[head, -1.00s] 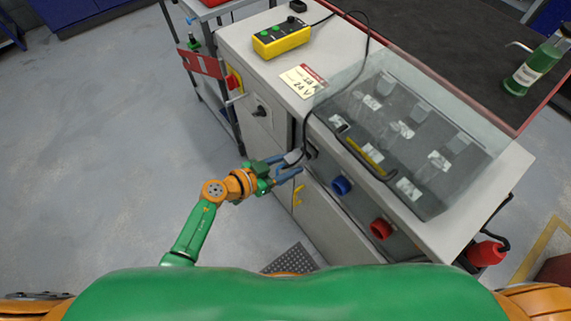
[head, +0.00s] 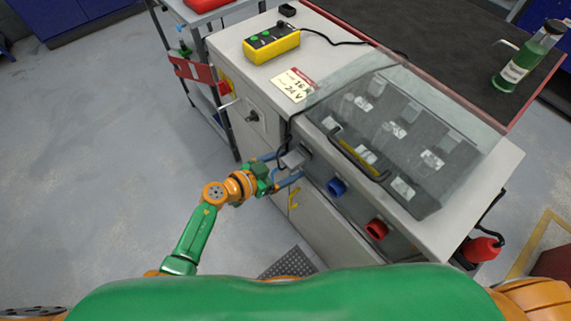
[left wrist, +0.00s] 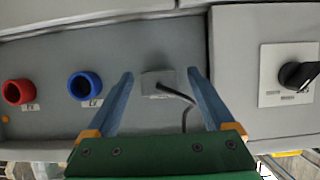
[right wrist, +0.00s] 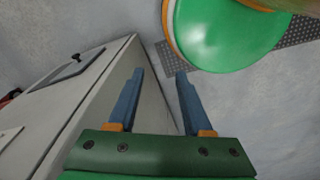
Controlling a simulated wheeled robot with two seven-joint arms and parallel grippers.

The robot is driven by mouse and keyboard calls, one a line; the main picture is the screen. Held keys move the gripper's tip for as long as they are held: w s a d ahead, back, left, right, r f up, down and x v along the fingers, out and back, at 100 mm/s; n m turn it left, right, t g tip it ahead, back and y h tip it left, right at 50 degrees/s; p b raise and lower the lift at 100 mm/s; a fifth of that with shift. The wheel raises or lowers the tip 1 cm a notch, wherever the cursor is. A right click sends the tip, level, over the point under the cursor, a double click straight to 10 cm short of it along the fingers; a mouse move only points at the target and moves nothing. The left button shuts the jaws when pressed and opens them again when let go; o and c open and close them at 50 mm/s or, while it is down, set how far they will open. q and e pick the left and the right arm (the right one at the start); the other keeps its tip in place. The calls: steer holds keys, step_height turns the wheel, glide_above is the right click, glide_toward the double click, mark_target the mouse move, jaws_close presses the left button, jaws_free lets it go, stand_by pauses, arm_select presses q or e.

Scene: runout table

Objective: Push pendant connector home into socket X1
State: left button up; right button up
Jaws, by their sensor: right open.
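The grey pendant connector (head: 292,160) is at the cabinet's sloped front panel, with a black cable leading from it. In the left wrist view the connector (left wrist: 158,82) sits against the panel between my fingers. Socket X1 itself is hidden behind it, and I cannot tell how deep the connector sits. My left gripper (head: 283,170) is open around the connector; the left wrist view (left wrist: 160,75) shows a gap on each side. My right gripper (right wrist: 160,72) is open and empty, beside a cabinet side. The yellow pendant (head: 271,44) lies on the cabinet top.
A blue socket (head: 337,187) and a red socket (head: 376,229) are further along the panel. A rotary switch (left wrist: 298,75) is on the other side. A clear cover (head: 400,120) with a black handle is above the panel. A green bottle (head: 528,58) stands far right.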

arm_select(q)
steer(key=p+v, duration=0.2)
steer(key=v, duration=0.5)
steer(key=shift+p, duration=0.35)
stand_by(0.9)
